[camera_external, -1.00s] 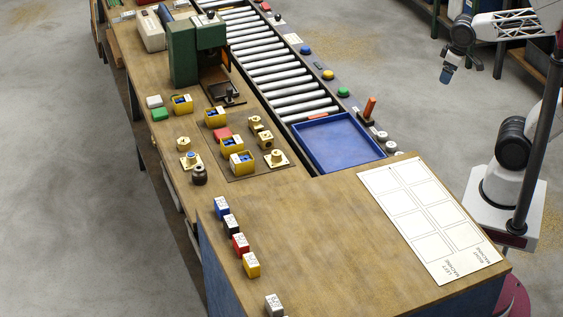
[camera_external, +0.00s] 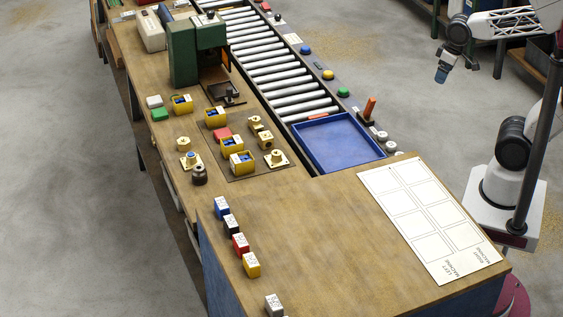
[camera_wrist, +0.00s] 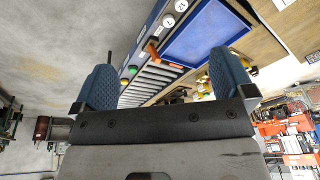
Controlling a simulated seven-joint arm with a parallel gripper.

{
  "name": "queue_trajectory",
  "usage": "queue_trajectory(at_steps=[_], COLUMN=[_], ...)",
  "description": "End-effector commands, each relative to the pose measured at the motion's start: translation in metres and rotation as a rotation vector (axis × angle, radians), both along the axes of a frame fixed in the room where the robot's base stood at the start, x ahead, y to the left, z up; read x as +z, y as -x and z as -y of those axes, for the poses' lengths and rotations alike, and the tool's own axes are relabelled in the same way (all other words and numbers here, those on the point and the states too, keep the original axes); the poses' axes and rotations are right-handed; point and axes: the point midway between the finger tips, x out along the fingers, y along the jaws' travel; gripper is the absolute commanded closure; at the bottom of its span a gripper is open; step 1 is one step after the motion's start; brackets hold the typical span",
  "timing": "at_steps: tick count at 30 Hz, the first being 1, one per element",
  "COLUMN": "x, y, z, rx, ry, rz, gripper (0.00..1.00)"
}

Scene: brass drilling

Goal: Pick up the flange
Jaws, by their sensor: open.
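Brass flange-like pieces with square bases stand on the wooden bench. One flange (camera_external: 277,158) is at the right edge of the dark mat, and another flange (camera_external: 189,160) stands at the left near a dark round part. I cannot tell which one the task means. My gripper (camera_external: 442,74) is at the upper right, over the floor beyond the conveyor and far from the flanges. In the wrist view my gripper (camera_wrist: 162,90) has its two blue fingers wide apart with nothing between them.
A blue tray (camera_external: 338,168) sits at the conveyor's (camera_external: 280,70) end. A green machine (camera_external: 196,50) stands behind the yellow bins (camera_external: 232,146). Coloured blocks (camera_external: 232,225) line the front left edge. A white marked sheet (camera_external: 430,218) lies right. The bench's front middle is clear.

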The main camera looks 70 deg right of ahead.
Motion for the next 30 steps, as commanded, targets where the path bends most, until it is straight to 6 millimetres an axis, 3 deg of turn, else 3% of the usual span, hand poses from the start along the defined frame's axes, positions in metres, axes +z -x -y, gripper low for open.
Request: queue_trajectory(at_steps=[8, 19, 30], x=[0.0, -0.008, -0.039], y=[-0.059, -0.17, -0.283], z=[-0.045, -0.121, -0.187], rx=[-0.143, -0.451, -0.816], ry=[-0.237, -0.632, -0.977], rz=[-0.036, -0.137, -0.28], gripper=[0.0, 0.0, 0.0])
